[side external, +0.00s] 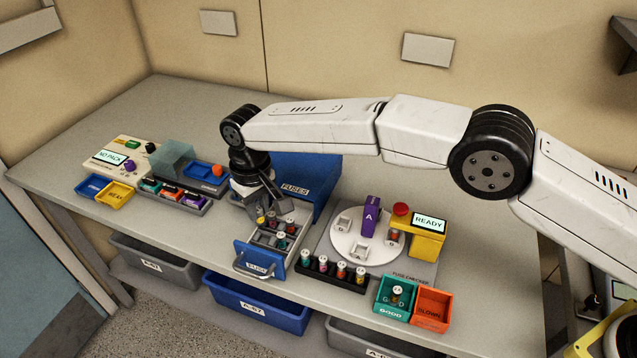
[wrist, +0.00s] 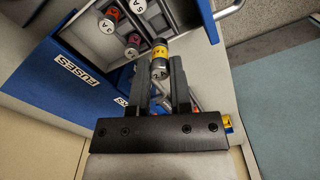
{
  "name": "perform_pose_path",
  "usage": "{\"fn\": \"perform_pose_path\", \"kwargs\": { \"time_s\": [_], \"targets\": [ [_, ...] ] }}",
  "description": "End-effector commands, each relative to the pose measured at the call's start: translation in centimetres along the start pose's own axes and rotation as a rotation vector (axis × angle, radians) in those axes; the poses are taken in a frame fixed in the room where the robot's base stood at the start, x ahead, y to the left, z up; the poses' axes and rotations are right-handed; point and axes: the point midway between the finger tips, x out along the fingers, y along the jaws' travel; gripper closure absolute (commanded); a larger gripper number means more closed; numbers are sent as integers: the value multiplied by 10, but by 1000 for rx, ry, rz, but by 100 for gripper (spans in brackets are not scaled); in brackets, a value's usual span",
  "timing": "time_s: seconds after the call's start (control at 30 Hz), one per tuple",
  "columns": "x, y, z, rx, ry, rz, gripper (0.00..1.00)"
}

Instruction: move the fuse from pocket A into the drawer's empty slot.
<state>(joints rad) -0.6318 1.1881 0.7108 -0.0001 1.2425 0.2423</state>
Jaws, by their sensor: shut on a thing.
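My gripper (side external: 268,210) is over the open drawer (side external: 258,259) of the blue FUSES cabinet, pointing down. It is shut on a yellow-banded fuse, which shows between the fingertips in the wrist view (wrist: 159,61). I cannot tell whether this fuse is seated in a slot or held just above it.
A black rack (side external: 332,277) with several fuses stands right of the drawer. The green GOOD bin (side external: 393,302) holds a fuse; the orange BLOWN bin (side external: 432,309) is beside it. The yellow checker display (side external: 428,225) reads READY.

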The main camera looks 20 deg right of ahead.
Motion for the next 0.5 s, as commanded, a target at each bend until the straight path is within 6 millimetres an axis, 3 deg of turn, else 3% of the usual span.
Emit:
{"fn": "perform_pose_path", "kwargs": {
  "time_s": [0.5],
  "targets": [
    [30,0,0,0,0,0,100]
  ]
}}
